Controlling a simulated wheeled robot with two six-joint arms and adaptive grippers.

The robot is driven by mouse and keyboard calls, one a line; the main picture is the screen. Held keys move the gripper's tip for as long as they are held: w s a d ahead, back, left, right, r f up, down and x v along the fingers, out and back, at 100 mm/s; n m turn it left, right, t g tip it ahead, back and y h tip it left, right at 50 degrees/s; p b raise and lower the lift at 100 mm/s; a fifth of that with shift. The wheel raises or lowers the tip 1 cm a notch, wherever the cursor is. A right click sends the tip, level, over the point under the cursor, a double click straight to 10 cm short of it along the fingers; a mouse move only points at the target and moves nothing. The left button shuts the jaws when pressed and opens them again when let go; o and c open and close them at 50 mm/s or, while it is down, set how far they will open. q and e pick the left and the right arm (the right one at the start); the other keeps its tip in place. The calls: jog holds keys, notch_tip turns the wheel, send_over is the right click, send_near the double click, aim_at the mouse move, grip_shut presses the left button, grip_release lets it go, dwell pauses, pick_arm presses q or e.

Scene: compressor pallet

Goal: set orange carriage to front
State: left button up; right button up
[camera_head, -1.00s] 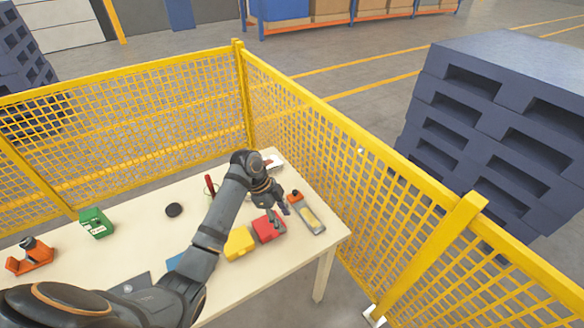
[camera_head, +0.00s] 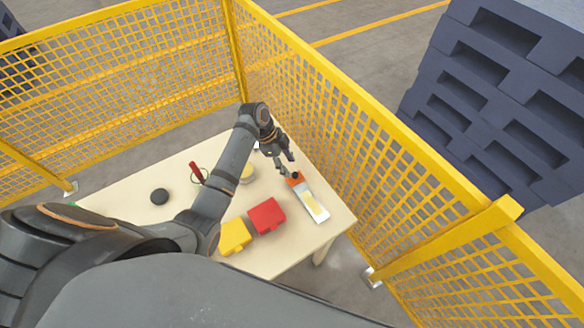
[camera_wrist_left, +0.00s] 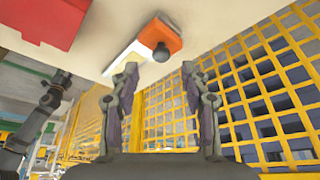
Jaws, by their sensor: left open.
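The orange carriage (camera_head: 294,180), a block with a black knob, sits at the far end of a light grey rail plate (camera_head: 321,213) with a yellow strip, near the table's right edge. The left wrist view shows the carriage (camera_wrist_left: 160,35) with its round black knob (camera_wrist_left: 160,53) towards the fingers. My left gripper (camera_head: 286,167) is open, with its fingertips close to the carriage on its far side. In the left wrist view the open fingers (camera_wrist_left: 160,72) stand either side of the knob's line, apparently apart from it. My right gripper is not in view.
A red block (camera_head: 267,216) and a yellow block (camera_head: 234,237) stand left of the rail plate. A black disc (camera_head: 159,197) and a red-handled tool (camera_head: 197,173) lie farther left. Yellow mesh fencing (camera_head: 335,130) runs close behind the table's right edge.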

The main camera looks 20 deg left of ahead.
aim_at(295, 174)
pick_arm(q)
jog(key=x, duration=0.4)
jog(key=shift+w, duration=0.15)
jog(key=shift+d+f, duration=0.1)
jog(key=shift+f, duration=0.1)
jog(key=shift+c, duration=2.5)
jog(key=c, duration=0.5)
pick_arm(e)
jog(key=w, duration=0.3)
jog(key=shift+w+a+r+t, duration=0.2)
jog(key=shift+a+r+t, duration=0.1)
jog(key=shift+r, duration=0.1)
